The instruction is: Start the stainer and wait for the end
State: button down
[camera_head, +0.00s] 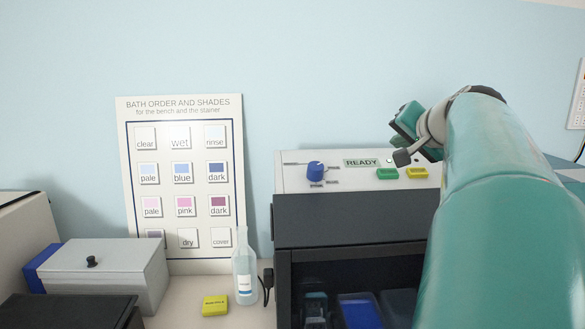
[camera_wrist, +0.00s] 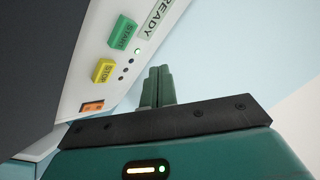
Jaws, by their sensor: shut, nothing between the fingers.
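The stainer (camera_head: 350,219) stands right of centre in the head view, with a white control panel on top and a dark front. Its display (camera_head: 361,162) reads READY. The green START button (camera_head: 387,174) and yellow STOP button (camera_head: 416,173) are side by side. In the wrist view, the START button (camera_wrist: 122,32) and STOP button (camera_wrist: 104,71) show beside small lights, one of them lit (camera_wrist: 137,51). My gripper (camera_wrist: 158,87) is shut and empty, apart from both buttons in the wrist view. In the head view my gripper (camera_head: 401,157) is near the panel, above the buttons.
A blue knob (camera_head: 315,171) sits at the panel's left. An orange switch (camera_wrist: 92,106) shows in the wrist view. A clear bottle (camera_head: 244,272) and yellow block (camera_head: 215,305) stand left of the stainer. A grey box (camera_head: 105,265) and chart (camera_head: 182,105) are further left.

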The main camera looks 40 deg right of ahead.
aim_at(388, 173)
jog(key=shift+w+d+f, duration=0.15)
jog(key=shift+w+f, duration=0.1)
jog(key=shift+f, duration=0.55)
jog(key=shift+w+d+f, duration=0.2)
jog(key=shift+w+f, duration=0.1)
jog(key=shift+f, duration=0.5)
jog(key=shift+w+d+f, duration=0.15)
jog(key=shift+w+f, duration=0.1)
jog(key=shift+f, duration=0.55)
jog(key=shift+w+d+f, duration=0.1)
jog(key=shift+w+f, duration=0.05)
jog(key=shift+f, duration=0.25)
